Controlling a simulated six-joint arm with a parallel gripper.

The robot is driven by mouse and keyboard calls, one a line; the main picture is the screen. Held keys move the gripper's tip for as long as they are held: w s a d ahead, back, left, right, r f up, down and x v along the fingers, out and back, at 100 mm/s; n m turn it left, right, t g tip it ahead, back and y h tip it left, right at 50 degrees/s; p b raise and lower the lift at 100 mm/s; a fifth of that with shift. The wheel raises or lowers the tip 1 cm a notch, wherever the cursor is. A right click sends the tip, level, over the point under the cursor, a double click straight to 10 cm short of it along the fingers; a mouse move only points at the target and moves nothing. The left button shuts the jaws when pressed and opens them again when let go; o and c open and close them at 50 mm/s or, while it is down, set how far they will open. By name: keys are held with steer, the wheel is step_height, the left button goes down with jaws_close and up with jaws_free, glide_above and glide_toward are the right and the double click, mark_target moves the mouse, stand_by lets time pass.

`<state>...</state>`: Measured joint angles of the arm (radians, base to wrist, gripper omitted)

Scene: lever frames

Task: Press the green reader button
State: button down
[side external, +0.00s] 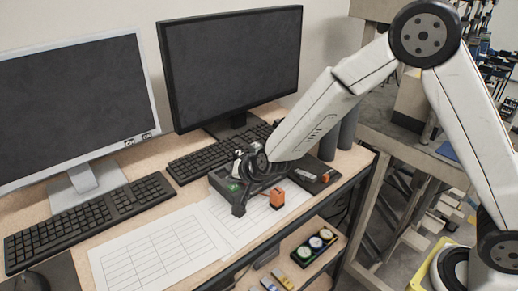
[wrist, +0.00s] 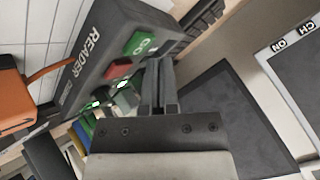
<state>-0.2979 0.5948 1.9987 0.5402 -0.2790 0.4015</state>
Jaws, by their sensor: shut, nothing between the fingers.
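The dark reader box (wrist: 95,50) lies across the upper left of the wrist view, with READER lettered on it. Its green button (wrist: 141,43) carries white lettering, and a red button (wrist: 117,69) sits beside it. My gripper (wrist: 160,64) is shut and empty, with its fingertips close to the green button's lower right edge. I cannot tell whether they touch the box. In the side external view the reader box (side external: 222,184) stands on the desk, and its green button (side external: 234,187) shows just left of my gripper. My wrist hides part of the box.
An orange block (side external: 277,198) stands right of the reader on printed sheets (side external: 165,248). Keyboards (side external: 90,220) and two monitors (side external: 235,65) stand behind and left.

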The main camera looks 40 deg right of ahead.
mark_target(237, 189)
steer(key=shift+r, duration=0.1)
steer(key=shift+r, duration=2.4)
steer(key=shift+s+d, duration=0.15)
steer(key=shift+s, duration=0.05)
steer(key=s+d+f+n+g, duration=0.1)
steer(key=s+d+n+g, duration=0.2)
steer(key=s+d, duration=0.3)
steer(key=s+d+f+n+g+h, duration=0.1)
steer(key=s+d+n+g, duration=0.2)
steer(key=s, duration=1.3)
steer(key=d+n, duration=0.1)
steer(key=d, duration=0.2)
steer(key=shift+s+d+n+g, duration=0.3)
steer(key=shift+s+d+n, duration=0.1)
steer(key=shift+f, duration=0.1)
